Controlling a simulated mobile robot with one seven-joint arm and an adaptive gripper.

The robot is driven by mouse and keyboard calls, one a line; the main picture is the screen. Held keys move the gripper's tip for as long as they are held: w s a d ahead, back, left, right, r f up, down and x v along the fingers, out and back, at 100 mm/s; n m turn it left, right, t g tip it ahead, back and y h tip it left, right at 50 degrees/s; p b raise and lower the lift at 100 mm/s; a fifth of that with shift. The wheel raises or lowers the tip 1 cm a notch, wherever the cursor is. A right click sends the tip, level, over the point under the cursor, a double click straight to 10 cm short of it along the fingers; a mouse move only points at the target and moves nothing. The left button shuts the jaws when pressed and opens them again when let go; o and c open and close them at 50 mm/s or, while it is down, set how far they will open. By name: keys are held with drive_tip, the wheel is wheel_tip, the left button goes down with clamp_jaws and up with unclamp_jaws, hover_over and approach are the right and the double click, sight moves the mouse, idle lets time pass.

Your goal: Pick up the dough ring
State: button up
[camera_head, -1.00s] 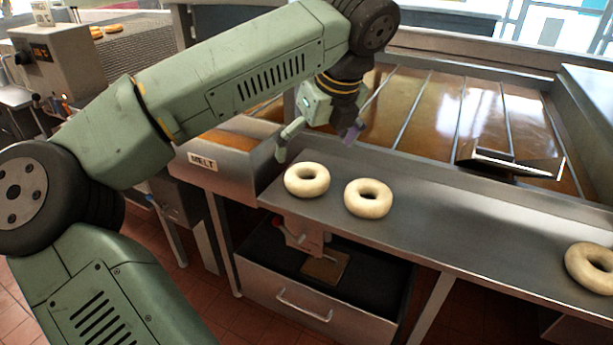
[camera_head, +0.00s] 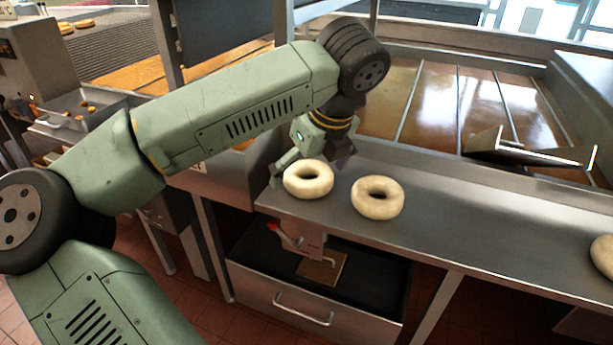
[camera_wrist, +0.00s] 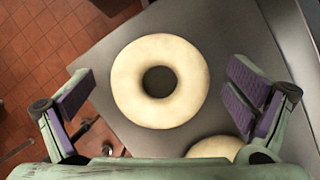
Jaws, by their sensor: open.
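A pale dough ring (camera_head: 308,179) lies flat near the left end of the steel shelf. In the wrist view this dough ring (camera_wrist: 160,81) sits between and ahead of the two purple finger pads. My gripper (camera_head: 308,170) is open and empty just behind and above it; it also shows in the wrist view (camera_wrist: 158,100). A second dough ring (camera_head: 377,198) lies to the right; part of it shows at the bottom of the wrist view (camera_wrist: 215,148). A third ring (camera_head: 602,254) is cut off at the right edge.
The steel shelf (camera_head: 480,225) has free room right of the second ring. A metal bracket (camera_head: 525,150) stands behind it, by the brown glaze basin (camera_head: 440,110). An open drawer (camera_head: 310,300) holding a few items is below the shelf.

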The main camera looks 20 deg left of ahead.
drive_tip(key=shift+d, duration=0.1)
drive_tip(key=c, duration=1.3)
